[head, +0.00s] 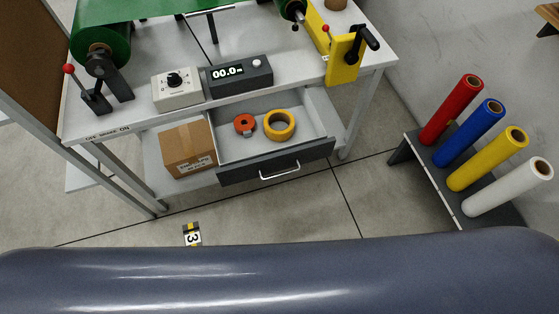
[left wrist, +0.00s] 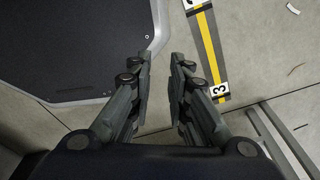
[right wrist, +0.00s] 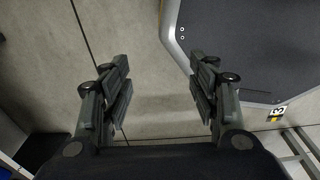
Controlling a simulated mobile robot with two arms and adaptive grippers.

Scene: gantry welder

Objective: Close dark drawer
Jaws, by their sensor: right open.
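The dark drawer (head: 275,165) is pulled out from under the white workbench in the head view. Its dark front faces me and carries a pale bar handle (head: 280,172). An orange-red roll (head: 244,124) and a yellow tape roll (head: 280,125) lie inside it. Neither gripper shows in the head view. My left gripper (left wrist: 160,75) is open and empty above the floor in the left wrist view. My right gripper (right wrist: 160,83) is open and empty above the floor in the right wrist view. The drawer shows in neither wrist view.
A cardboard box (head: 188,148) stands left of the drawer on the lower shelf. The workbench (head: 310,80) carries a control box and a display. A rack (head: 435,175) with several coloured rolls stands at the right. The floor (head: 300,205) before the drawer is clear.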

